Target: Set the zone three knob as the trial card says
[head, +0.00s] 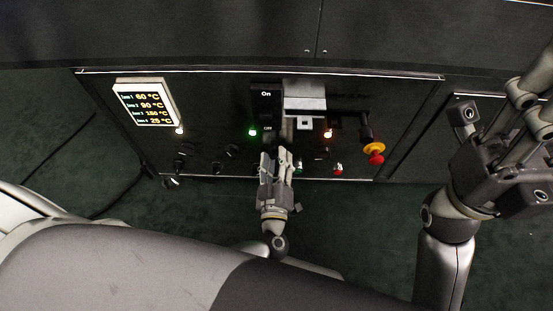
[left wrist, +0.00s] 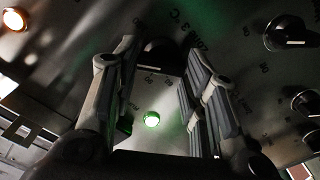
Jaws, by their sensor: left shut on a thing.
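In the head view a white-framed display (head: 146,101) at the panel's left lists four zone temperatures; the zone 3 line is hard to read, perhaps 150 °C. In the left wrist view the dark zone three knob (left wrist: 158,50) sits under the label "ZONE 3 °C" (left wrist: 190,32). My left gripper (head: 276,155) is at the panel, its fingers (left wrist: 155,75) shut on that knob from both sides; they partly hide its scale and pointer. My right gripper (head: 505,155) stands open and empty off the panel's right side. I cannot make out a trial card.
An On/Off switch (head: 266,110) and a grey bracket (head: 304,97) stand above my left gripper. A red and yellow stop button (head: 374,152) sticks out at the right. Other dark knobs (left wrist: 288,33) are close to my fingers. A green lamp (head: 252,132) is lit.

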